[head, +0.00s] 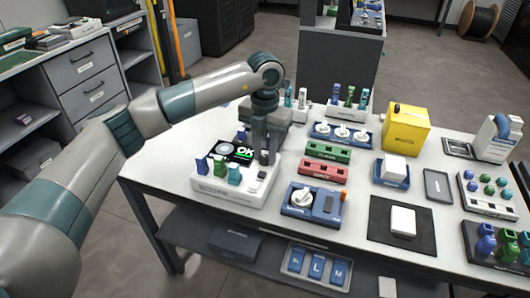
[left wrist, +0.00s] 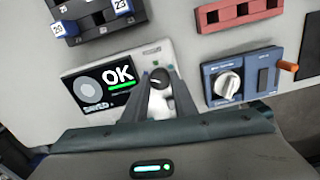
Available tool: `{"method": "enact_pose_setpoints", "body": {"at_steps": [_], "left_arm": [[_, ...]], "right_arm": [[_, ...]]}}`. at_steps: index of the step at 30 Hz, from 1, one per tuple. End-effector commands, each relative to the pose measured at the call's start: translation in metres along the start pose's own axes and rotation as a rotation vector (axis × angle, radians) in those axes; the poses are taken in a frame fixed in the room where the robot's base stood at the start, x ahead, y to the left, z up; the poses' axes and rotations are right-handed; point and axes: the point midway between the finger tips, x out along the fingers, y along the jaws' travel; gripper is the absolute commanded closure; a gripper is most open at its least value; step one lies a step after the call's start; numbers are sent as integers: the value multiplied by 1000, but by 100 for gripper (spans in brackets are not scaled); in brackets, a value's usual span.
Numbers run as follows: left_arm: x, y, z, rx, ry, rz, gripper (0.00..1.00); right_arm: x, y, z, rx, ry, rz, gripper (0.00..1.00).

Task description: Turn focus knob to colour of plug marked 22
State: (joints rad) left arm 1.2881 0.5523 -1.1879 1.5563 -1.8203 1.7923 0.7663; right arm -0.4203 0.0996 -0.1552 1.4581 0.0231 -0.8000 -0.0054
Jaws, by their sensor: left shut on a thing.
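A white box (head: 212,190) with a lit screen (head: 238,152) reading "OK" stands near the table's left end. The screen also shows in the left wrist view (left wrist: 105,88). My left gripper (head: 267,158) reaches down over the box's right part. Its fingers are closed around a small knob with a dark top and a white mark (left wrist: 159,78), right of the screen. The fingers mostly hide this knob in the head view. My right gripper is not in view.
Blue and green plugs (head: 219,166) stand along the box's front left. A blue unit (head: 325,216) with a white dial stands to the right. Red (head: 323,171) and green (head: 328,151) strips lie behind it. A yellow box (head: 406,128) stands farther right.

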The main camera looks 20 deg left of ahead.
Motion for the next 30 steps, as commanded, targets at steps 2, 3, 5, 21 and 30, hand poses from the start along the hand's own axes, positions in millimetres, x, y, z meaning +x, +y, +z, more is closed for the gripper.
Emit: {"method": "enact_pose_setpoints", "body": {"at_steps": [2, 3, 5, 21, 30], "left_arm": [[-2, 0, 1, 0, -4, -1, 97], [-2, 0, 1, 0, -4, -1, 73], [-2, 0, 1, 0, -4, -1, 67], [-14, 0, 0, 2, -1, -1, 67], [-61, 0, 1, 2, -5, 0, 67]], "right_arm": [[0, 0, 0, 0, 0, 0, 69], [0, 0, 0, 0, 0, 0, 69], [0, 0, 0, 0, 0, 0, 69], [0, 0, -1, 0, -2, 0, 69], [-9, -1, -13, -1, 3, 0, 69]]}}
